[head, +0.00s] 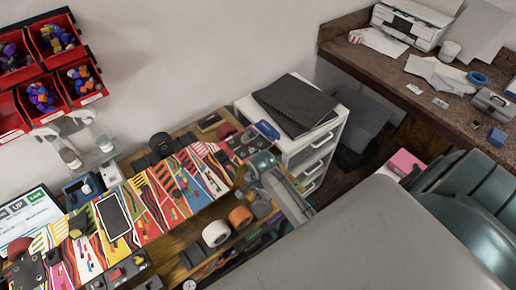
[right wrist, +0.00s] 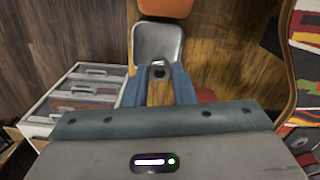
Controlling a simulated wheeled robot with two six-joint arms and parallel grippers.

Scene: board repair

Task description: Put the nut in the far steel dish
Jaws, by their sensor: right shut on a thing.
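My right gripper (head: 262,164) is over the bench's right end in the head view. The height of the nut above the dish cannot be told. The nut is hidden in the head view. I cannot make out a second steel dish. My left gripper is not in view.
A white drawer unit (head: 316,152) with dark folders on top stands right of the gripper. A colourful striped mat (head: 150,215) with tools covers the bench to the left.

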